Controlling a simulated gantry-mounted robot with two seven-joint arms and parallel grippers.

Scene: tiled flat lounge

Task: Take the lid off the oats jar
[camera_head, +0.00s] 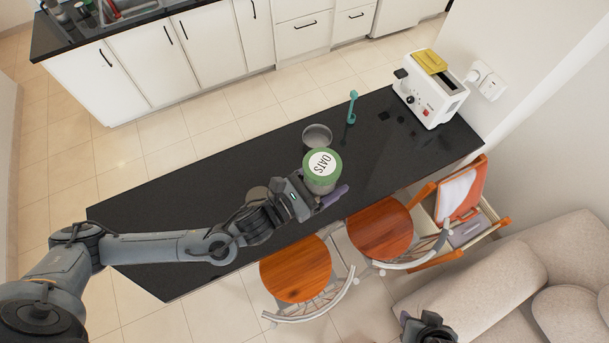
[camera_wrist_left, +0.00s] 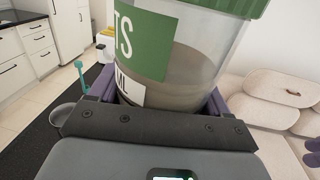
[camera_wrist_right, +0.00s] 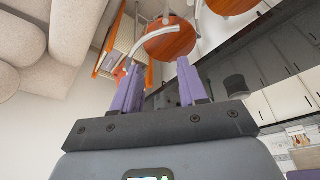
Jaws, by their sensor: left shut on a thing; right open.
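The oats jar (camera_head: 321,182) is at the near edge of the dark counter, its green lid (camera_head: 322,163) on top with a white "OATS" disc. In the left wrist view the clear jar (camera_wrist_left: 205,55) shows a green label, beige contents and the lid's green rim (camera_wrist_left: 235,6). My left gripper (camera_head: 318,193) is shut around the jar's body, below the lid. I cannot tell whether the jar touches the counter. My right gripper (camera_head: 425,326) is over the sofa side, away from the jar; its fingers are open and empty in its wrist view (camera_wrist_right: 160,88).
A grey round pot (camera_head: 317,137) stands just behind the jar. A teal utensil (camera_head: 352,106) stands upright farther back. A white toaster (camera_head: 430,92) is at the counter's right end. Chairs (camera_head: 296,268) line the near side. The counter's left part (camera_head: 170,210) has bare room.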

